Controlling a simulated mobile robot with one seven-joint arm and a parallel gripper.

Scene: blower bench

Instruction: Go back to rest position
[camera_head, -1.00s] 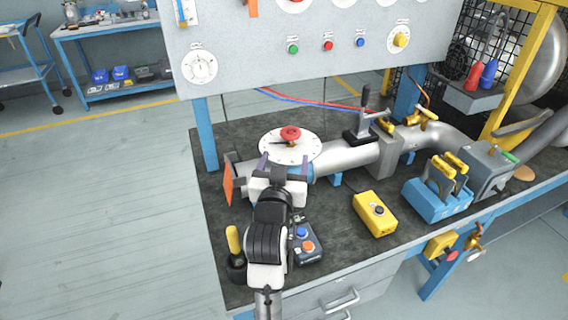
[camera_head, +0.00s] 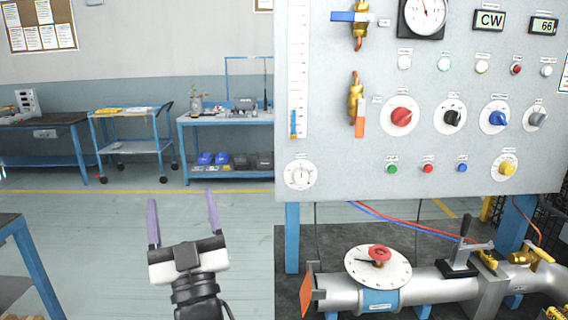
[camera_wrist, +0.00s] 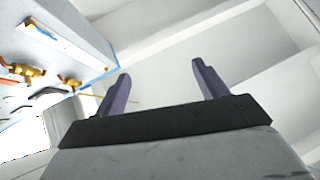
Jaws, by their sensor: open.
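My gripper (camera_head: 183,220) is open and empty, with its two purple fingers pointing up and apart. In the head view it is raised in front of the open floor, left of the bench and the control panel. In the wrist view my gripper (camera_wrist: 161,92) has nothing between its fingers. It touches nothing that I can see.
The panel (camera_head: 380,110) with gauges, knobs and brass valves stands at the right. Below it are the bench pipe (camera_head: 345,292) and a white dial with a red knob (camera_head: 379,254). A blue cart (camera_head: 130,146) and a blue-framed table (camera_head: 225,118) stand behind open floor (camera_head: 110,225).

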